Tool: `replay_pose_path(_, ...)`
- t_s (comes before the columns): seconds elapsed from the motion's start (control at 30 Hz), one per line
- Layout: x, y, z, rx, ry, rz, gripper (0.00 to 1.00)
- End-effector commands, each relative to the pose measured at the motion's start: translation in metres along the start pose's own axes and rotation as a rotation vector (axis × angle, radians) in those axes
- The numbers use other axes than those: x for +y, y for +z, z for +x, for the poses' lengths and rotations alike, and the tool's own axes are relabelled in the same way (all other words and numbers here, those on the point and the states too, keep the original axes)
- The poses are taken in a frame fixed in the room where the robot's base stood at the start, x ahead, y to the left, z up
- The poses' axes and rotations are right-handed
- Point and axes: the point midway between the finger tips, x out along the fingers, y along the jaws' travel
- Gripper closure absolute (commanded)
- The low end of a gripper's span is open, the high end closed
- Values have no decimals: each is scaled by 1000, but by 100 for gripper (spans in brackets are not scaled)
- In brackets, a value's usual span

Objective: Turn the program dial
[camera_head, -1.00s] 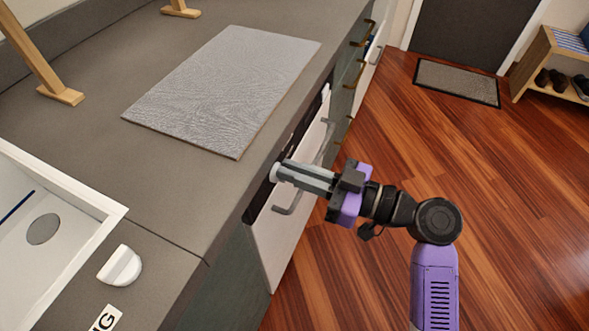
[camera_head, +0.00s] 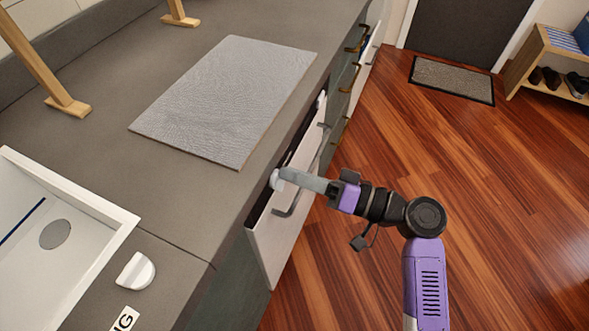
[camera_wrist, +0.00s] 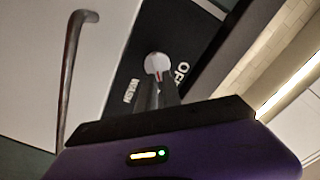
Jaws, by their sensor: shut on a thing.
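The program dial is a round white knob on the dark control strip (camera_wrist: 128,70) at the top of the white appliance front. It shows in the wrist view (camera_wrist: 157,61) with a red mark on it, and in the head view (camera_head: 275,180) at the fingertips. My gripper (camera_head: 284,178) is shut on the dial; in the wrist view its two fingers (camera_wrist: 156,85) reach the dial's near side and hide part of it. Lettering beside the dial reads "WASH" on one side and begins "OF" on the other. The exact pointer setting is hard to tell.
The appliance's bar handle (camera_head: 293,203) is just below the dial, close to my fingers, and shows in the wrist view (camera_wrist: 68,75). The grey countertop (camera_head: 180,200) overhangs above, with a grey mat (camera_head: 228,100) on it.

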Motion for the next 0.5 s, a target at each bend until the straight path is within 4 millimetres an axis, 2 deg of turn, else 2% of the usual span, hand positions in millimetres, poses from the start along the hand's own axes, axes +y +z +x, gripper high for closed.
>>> replay_pose_path(0.2, 1, -1, 0, 0, 0, 114, 100)
replay_pose_path(0.5, 4, 0, 0, 0, 1, 180, 100)
